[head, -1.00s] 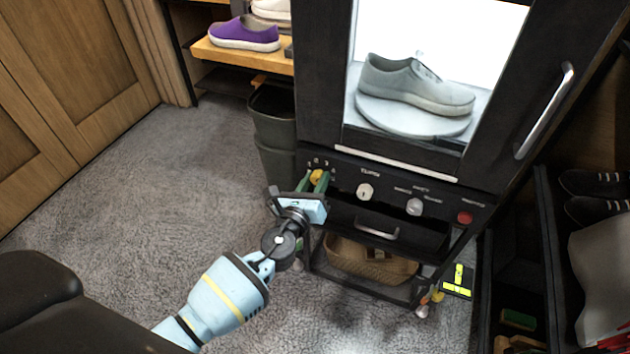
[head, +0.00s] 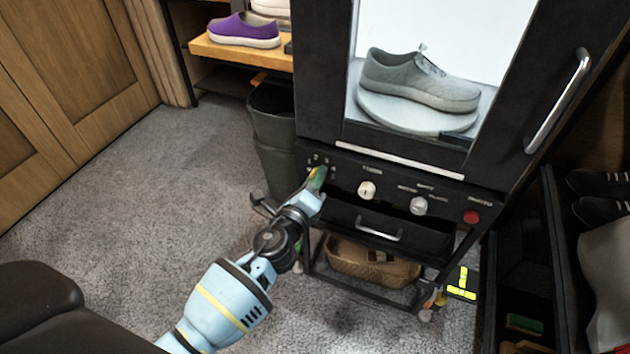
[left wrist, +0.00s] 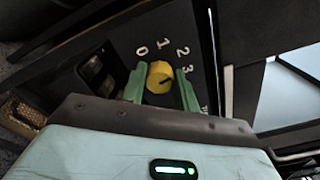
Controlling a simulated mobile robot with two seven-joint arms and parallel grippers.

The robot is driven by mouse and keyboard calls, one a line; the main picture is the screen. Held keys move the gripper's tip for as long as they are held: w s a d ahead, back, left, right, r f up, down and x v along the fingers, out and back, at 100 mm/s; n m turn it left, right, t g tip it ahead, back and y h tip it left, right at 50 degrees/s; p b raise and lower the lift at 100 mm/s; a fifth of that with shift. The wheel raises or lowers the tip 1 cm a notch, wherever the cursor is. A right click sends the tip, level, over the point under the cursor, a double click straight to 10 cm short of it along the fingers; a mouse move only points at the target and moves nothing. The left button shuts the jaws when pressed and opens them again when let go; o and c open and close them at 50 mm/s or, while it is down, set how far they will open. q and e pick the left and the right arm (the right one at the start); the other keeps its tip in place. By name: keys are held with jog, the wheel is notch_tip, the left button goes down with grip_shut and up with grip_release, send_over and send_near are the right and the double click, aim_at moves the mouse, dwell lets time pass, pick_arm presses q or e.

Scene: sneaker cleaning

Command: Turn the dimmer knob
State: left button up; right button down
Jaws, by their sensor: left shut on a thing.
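The yellow dimmer knob (left wrist: 160,77) sits on the black control panel (head: 340,190), beside a scale marked 0, 1, 2, 3. A dark line on the knob points roughly toward the 3. My left gripper (head: 317,178) reaches the panel's left end. In the left wrist view its green fingers (left wrist: 161,88) stand on both sides of the knob, shut on it. In the head view the fingers mostly cover the knob. My right gripper is not in view.
To the knob's right on the panel are a cream knob (head: 367,190), a grey knob (head: 418,205) and a red button (head: 471,217). Above, a grey sneaker (head: 420,78) stands in a lit cabinet. A dark bin (head: 275,150) stands left of the panel.

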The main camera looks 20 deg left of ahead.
pick_arm(q)
jog(key=shift+n, duration=1)
jog(key=o, duration=1)
jog(key=shift+s, duration=0.15)
jog(key=s, duration=0.7)
jog(key=shift+s+a, duration=0.15)
jog(key=shift+s, duration=0.15)
